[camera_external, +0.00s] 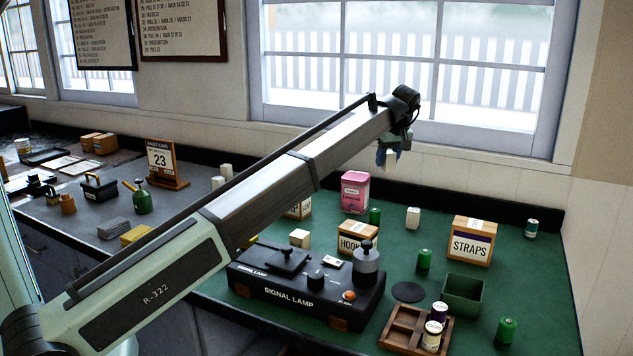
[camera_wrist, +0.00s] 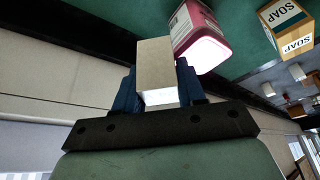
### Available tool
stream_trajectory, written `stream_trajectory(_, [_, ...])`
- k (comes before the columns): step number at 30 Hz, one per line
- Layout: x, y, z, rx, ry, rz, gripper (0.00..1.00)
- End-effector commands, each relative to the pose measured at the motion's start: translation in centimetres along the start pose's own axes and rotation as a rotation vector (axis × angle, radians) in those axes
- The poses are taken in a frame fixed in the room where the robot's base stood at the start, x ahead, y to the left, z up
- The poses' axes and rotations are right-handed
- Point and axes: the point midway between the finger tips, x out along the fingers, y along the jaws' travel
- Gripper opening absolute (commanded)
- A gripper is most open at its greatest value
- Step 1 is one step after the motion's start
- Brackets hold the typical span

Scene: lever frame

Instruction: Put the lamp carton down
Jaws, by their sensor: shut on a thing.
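My gripper (camera_external: 387,157) is raised above the far part of the green bench, in front of the window. It is shut on a small pale carton, the lamp carton (camera_external: 390,166), which hangs off the surface. In the wrist view the blue fingers of my gripper (camera_wrist: 157,88) stand on either side of the carton (camera_wrist: 155,62), which shows a plain beige face and a white end. No label shows on it. A pink tin (camera_external: 355,192) stands on the bench below and left of the carton; it also shows beyond the carton in the wrist view (camera_wrist: 190,22).
A STRAPS box (camera_external: 470,241), a HOOKS-type box (camera_external: 357,238), a white block (camera_external: 413,218) and green cans (camera_external: 424,262) stand around. The SIGNAL LAMP unit (camera_external: 290,296), green bin (camera_external: 463,292), black disc (camera_external: 408,291) and wooden tray (camera_external: 400,327) are nearer. Bare green surface lies between them.

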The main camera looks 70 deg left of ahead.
Motion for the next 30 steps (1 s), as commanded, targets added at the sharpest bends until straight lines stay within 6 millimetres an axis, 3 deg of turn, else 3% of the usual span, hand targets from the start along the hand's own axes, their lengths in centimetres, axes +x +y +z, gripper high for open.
stream_trajectory(3, [1.9,-2.5,-4.6,-0.056,0.000,-0.023,0.11])
stream_trajectory(12, [6.1,-9.8,-14.8,-0.187,0.000,-0.077,0.11])
stream_trajectory(20, [9.4,-17.3,-22.8,-0.300,0.000,-0.124,0.11])
stream_trajectory(30, [13.2,-28.5,-31.9,-0.446,0.000,-0.185,0.11])
